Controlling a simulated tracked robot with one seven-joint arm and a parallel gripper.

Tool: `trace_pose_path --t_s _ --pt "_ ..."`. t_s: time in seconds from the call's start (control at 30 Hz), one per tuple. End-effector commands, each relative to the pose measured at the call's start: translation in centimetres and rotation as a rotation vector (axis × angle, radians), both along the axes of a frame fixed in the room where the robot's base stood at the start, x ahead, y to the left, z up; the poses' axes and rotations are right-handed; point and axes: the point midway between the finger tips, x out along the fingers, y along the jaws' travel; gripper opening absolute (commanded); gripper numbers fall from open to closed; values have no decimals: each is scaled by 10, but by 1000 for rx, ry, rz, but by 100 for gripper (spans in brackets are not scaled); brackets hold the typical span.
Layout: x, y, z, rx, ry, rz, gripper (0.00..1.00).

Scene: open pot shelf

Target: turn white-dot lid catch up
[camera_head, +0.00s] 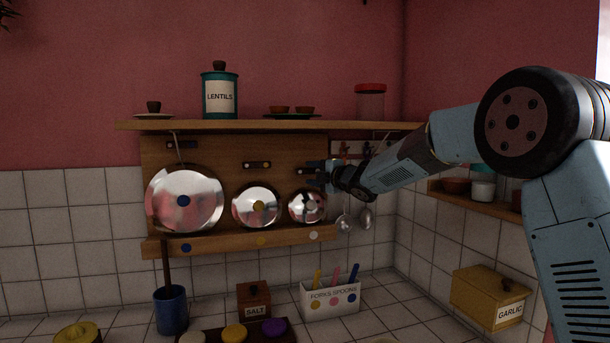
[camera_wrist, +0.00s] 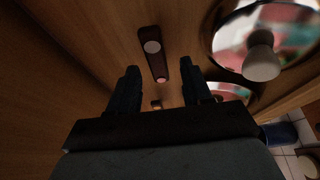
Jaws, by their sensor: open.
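The white-dot lid (camera_head: 307,207) is the smallest and rightmost of three shiny lids on the wooden rack. Its pale knob (camera_wrist: 262,58) is at upper right in the wrist view. Its catch (camera_head: 304,171) is a dark bar above the lid, lying roughly level and partly hidden by my gripper in the head view. The wrist view shows the catch (camera_wrist: 156,62) with a pale disc at each end. My gripper (camera_head: 313,174) is open and empty. In the wrist view its fingertips (camera_wrist: 160,70) are on either side of the catch; I cannot tell the depth gap.
The yellow-dot lid (camera_head: 257,206) and blue-dot lid (camera_head: 186,201) stand to the left, with their catches (camera_head: 257,165) (camera_head: 183,145) above. A shelf (camera_head: 270,125) juts out overhead. Ladles (camera_head: 366,218) hang at right. A cutlery box (camera_head: 330,299) stands on the tiled counter below.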

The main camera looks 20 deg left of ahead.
Motion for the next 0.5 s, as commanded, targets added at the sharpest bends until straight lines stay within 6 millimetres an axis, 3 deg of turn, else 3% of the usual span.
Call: trace_pose_path --t_s 0.5 --pt "-53 -81 -1 -1 2 -2 49"
